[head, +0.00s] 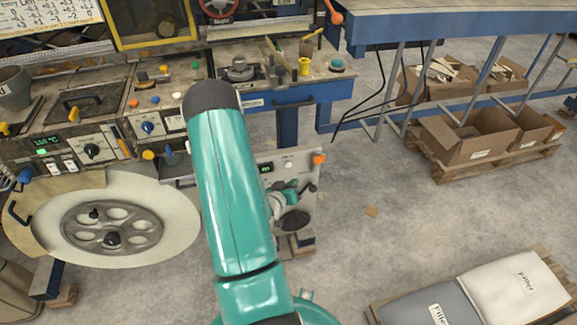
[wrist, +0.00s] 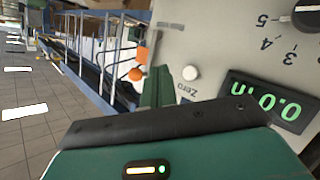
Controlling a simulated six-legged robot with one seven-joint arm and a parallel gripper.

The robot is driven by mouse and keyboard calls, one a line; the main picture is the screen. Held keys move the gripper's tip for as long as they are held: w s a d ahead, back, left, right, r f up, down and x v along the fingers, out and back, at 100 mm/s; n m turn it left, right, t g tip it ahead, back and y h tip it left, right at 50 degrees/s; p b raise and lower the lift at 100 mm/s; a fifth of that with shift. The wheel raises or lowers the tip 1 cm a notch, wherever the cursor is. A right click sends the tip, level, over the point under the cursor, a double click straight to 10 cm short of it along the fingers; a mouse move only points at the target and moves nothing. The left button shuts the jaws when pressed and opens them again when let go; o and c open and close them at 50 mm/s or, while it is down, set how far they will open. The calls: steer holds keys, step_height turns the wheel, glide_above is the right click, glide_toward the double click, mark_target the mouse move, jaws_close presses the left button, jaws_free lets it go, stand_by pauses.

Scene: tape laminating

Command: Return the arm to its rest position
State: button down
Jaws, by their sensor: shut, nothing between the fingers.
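My teal arm (head: 232,190) rises from the bottom middle of the head view to a dark elbow, which hides part of the bench behind it. My gripper (head: 303,191) shows small and partly hidden beyond the arm, in front of a grey control panel (head: 292,165). It is shut and I see nothing held in it. In the wrist view the gripper's green fingers (wrist: 158,85) show just past its dark edge, close to the panel (wrist: 215,50). I cannot tell whether they touch it.
The panel has a green display (wrist: 266,103), a white button (wrist: 190,73) and an orange knob (head: 319,160). A large round wheel (head: 110,228) is at left. A cluttered bench stands behind. Cardboard boxes (head: 470,138) and a sack pallet (head: 515,290) are at right, with open floor between.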

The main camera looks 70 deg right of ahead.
stand_by(0.6)
steer(key=w+a+r+n+t+y, duration=0.1)
steer(key=w+a+r+t+y, duration=0.25)
steer(key=w, duration=0.55)
steer(key=w+a+r+n+t, duration=0.1)
steer(key=w+a+r+t, duration=0.1)
steer(key=w+a+r, duration=0.35)
steer(key=w+a+r+n+t+y, duration=0.1)
steer(key=w+a+r+t, duration=0.3)
steer(key=w, duration=0.7)
steer(key=w+a+r+n+y, duration=0.35)
steer(key=w+a+r, duration=0.25)
steer(key=a+r, duration=0.25)
steer(key=s+a+r+n+t+y, duration=0.15)
steer(key=a+r, duration=0.35)
steer(key=a, duration=0.5)
steer(key=s+a+r+n+y, duration=0.1)
steer(key=a+r+n+y, duration=0.25)
steer(key=a, duration=0.65)
steer(key=s+a+r+n+g+y, duration=0.1)
steer(key=s+a+r, duration=0.4)
steer(key=s+a, duration=0.5)
steer(key=shift+s+r+n+g, duration=0.15)
steer(key=shift+s+n+g, duration=0.55)
steer(key=shift+s+n, duration=0.5)
